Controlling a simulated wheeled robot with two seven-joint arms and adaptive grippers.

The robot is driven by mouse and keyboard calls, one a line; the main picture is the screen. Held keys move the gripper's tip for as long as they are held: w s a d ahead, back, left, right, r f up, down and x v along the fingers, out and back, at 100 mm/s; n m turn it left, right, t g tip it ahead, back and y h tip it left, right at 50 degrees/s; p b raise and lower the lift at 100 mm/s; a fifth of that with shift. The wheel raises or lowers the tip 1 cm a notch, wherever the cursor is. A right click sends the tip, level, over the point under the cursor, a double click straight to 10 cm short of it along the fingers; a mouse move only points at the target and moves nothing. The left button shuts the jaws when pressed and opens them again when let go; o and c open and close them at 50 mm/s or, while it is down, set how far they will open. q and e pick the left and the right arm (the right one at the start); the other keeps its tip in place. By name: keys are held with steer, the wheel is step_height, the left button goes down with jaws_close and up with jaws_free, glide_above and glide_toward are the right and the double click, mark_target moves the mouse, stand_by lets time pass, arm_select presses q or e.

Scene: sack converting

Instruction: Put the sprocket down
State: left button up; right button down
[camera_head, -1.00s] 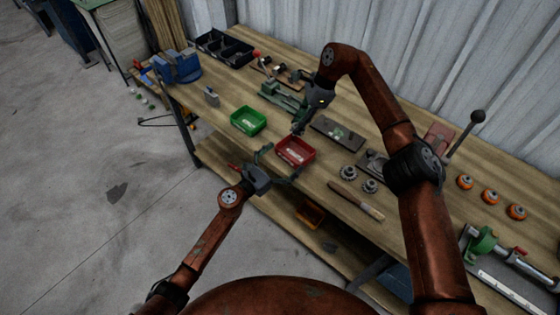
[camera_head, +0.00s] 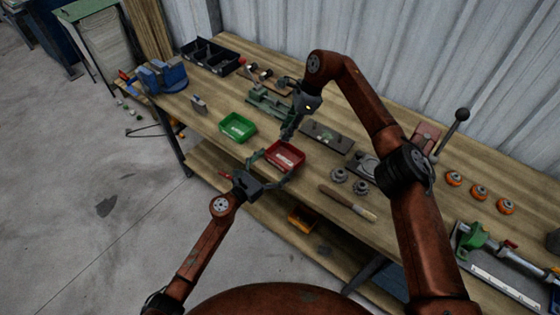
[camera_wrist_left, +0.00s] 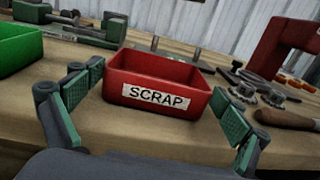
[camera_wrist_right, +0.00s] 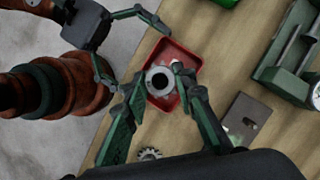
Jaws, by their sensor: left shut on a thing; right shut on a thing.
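The grey ring-shaped sprocket (camera_wrist_right: 152,74) is between the fingertips of my right gripper (camera_head: 286,136), which is shut on it. In the right wrist view it overlaps the red bin; its height above the bin floor is unclear. The red bin (camera_wrist_left: 140,84) is labelled SCRAP and sits upright at the bench's front edge. My left gripper (camera_head: 277,168) is shut on this bin, its fingers at either side. Two other toothed sprockets, one nearer (camera_head: 360,187) and one farther (camera_head: 338,175), lie on the bench to the bin's right.
A green bin (camera_head: 238,127) stands left of the red bin. Behind are a green fixture (camera_head: 268,102) and a dark flat plate (camera_head: 326,137). A wooden-handled tool (camera_head: 347,203) lies near the front edge. Some bare wood (camera_head: 310,172) shows right of the red bin.

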mark_target(291, 139)
steer(key=m, duration=0.1)
steer(key=f+m, duration=0.1)
steer(key=s+f+m+t, duration=0.1)
steer(key=shift+d+m, duration=0.3)
steer(key=m, duration=0.1)
steer(key=t, duration=0.1)
steer(key=m, duration=0.1)
steer(key=shift+s+d+f+m, duration=0.25)
steer(key=shift+d+f+m, duration=0.05)
steer(key=f+m, duration=0.1)
steer(key=f, duration=0.2)
steer(key=f+m+t, duration=0.1)
steer(key=f, duration=0.2)
steer(key=d+f+m, duration=0.1)
steer(key=f, duration=0.3)
steer(key=shift+s+h, duration=0.25)
steer(key=shift+h, duration=0.05)
steer(key=c, duration=1.9)
jaws_free()
steer(key=shift+f, duration=0.15)
steer(key=v, duration=1.2)
steer(key=shift+s+a, duration=0.1)
steer(key=shift+s, duration=0.1)
